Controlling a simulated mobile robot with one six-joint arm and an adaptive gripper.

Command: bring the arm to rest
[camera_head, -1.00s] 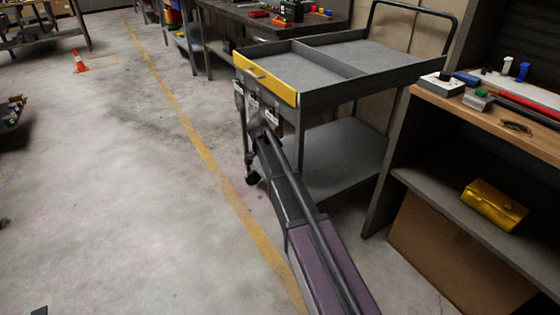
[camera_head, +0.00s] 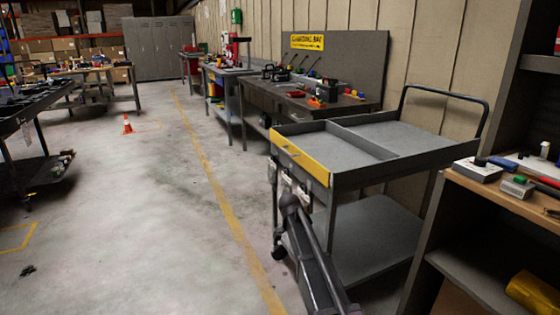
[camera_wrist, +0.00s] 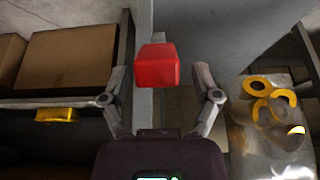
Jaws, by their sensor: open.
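My gripper (camera_wrist: 158,78) is open in the wrist view, its two fingers spread apart. A red block-like thing (camera_wrist: 155,66) shows between and beyond the fingertips; I cannot tell how far off it is or what it rests on. In the head view my arm reaches up from the lower edge to the near left corner of a grey cart (camera_head: 385,172). The gripper end is hard to make out there against the cart's front.
The cart has a yellow front strip (camera_head: 305,159) and empty top compartments. A wooden workbench (camera_head: 500,200) with small items stands close on the right. Open floor (camera_head: 130,220) lies left, with an orange cone (camera_head: 127,125). In the wrist view, a cardboard box (camera_wrist: 68,58) sits on a shelf.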

